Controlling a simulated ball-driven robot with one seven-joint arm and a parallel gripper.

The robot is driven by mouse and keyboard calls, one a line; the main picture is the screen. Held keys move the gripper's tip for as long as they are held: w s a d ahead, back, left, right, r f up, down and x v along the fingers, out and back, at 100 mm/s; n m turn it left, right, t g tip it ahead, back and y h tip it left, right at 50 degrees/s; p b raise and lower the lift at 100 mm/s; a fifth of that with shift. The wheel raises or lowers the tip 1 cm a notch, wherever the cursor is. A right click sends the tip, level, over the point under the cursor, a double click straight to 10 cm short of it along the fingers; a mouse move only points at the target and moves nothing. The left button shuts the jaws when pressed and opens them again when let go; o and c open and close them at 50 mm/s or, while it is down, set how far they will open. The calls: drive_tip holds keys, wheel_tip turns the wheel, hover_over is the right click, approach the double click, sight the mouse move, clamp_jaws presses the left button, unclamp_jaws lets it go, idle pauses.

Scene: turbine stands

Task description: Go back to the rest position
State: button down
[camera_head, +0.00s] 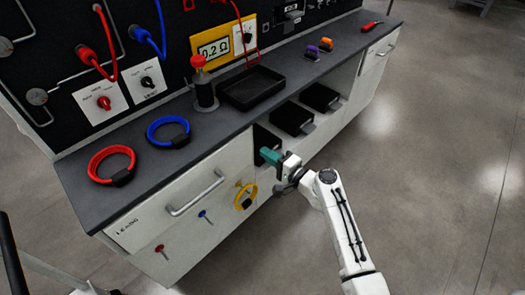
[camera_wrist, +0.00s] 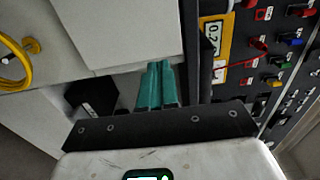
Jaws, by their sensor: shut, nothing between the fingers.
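My gripper (camera_head: 268,156) has teal fingers and is at the cabinet front, beside an open compartment below the worktop. In the wrist view the two teal fingers (camera_wrist: 158,85) lie side by side, shut, with nothing between them. My white arm reaches up to it from the lower right in the head view. Whether the fingertips touch the cabinet I cannot tell.
The grey worktop (camera_head: 225,131) holds a red ring (camera_head: 96,164), a blue ring (camera_head: 152,129), a red-topped post (camera_head: 203,88) and a black tray (camera_head: 251,87). Black bins (camera_head: 291,118) sit in the compartments. A drawer handle (camera_head: 195,194) and yellow ring (camera_head: 245,197) are near my gripper. Floor at right is clear.

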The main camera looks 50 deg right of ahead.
drive_tip(key=s, duration=0.7)
drive_tip(key=shift+s, duration=0.15)
drive_tip(key=s+a+n+g+y+p, duration=0.35)
drive_tip(key=a+n+g, duration=0.2)
drive_tip(key=a, duration=0.25)
drive_tip(key=s+a+n+g+y+p, duration=0.2)
drive_tip(key=s+a+n+g, duration=0.25)
drive_tip(key=a+n, duration=0.3)
drive_tip(key=s+r+n+g+h+p, duration=0.4)
drive_tip(key=s+g, duration=0.3)
drive_tip(key=s, duration=0.7)
drive_tip(key=shift+d+r+n+h, duration=0.3)
drive_tip(key=shift+r+h, duration=0.4)
drive_tip(key=shift+h, duration=0.15)
